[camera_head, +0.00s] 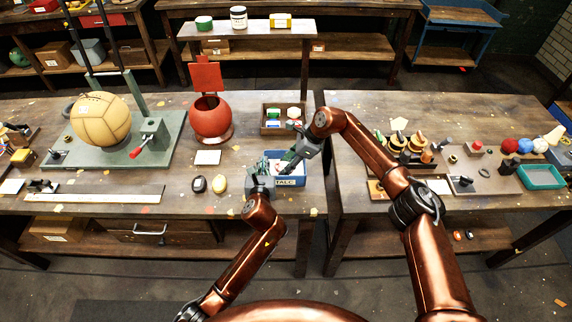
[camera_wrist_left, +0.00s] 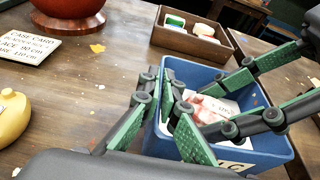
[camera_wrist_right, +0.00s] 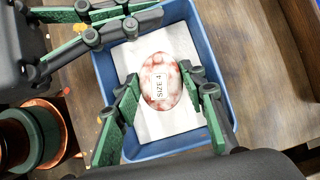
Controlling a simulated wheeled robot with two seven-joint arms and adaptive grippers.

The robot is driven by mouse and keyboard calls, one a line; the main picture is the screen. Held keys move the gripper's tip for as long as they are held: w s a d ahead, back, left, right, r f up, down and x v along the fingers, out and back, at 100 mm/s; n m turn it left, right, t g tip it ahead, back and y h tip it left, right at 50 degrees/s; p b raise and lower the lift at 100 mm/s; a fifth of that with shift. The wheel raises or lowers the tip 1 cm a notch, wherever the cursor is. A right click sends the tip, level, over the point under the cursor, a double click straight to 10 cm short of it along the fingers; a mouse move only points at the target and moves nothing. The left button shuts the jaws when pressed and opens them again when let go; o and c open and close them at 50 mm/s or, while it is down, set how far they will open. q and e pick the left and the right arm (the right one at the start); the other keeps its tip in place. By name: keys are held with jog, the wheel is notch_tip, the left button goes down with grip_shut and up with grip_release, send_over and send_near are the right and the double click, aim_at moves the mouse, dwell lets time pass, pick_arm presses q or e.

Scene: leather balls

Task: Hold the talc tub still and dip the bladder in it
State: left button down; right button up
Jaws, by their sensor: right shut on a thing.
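The blue talc tub (camera_head: 300,181) stands near the front right of the left table, white talc inside. It also shows in both wrist views (camera_wrist_left: 272,148) (camera_wrist_right: 234,88). My left gripper (camera_head: 262,172) is at its left wall, one finger outside and one inside (camera_wrist_left: 160,78); whether the fingers press the wall is unclear. My right gripper (camera_head: 288,164) reaches down into the tub, shut on the bladder (camera_wrist_right: 161,82). The bladder is pink-and-white mottled, labelled SIZE 4, over the talc (camera_wrist_right: 150,125). In the left wrist view the bladder (camera_wrist_left: 212,108) is partly hidden by fingers.
A red ball on a stand (camera_head: 211,118) and a tan ball (camera_head: 101,119) are to the left. A white card (camera_head: 208,157) and a yellow oval thing (camera_head: 219,183) lie left of the tub. A gap separates the tables.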

dwell(0.3)
jog(key=shift+r, duration=4.55)
pick_arm(q)
jog(key=c, duration=2.1)
grip_release()
jog(key=shift+s, duration=0.1)
jog(key=v, duration=1.1)
jog(key=shift+s+r, duration=0.15)
jog(key=shift+s, duration=0.25)
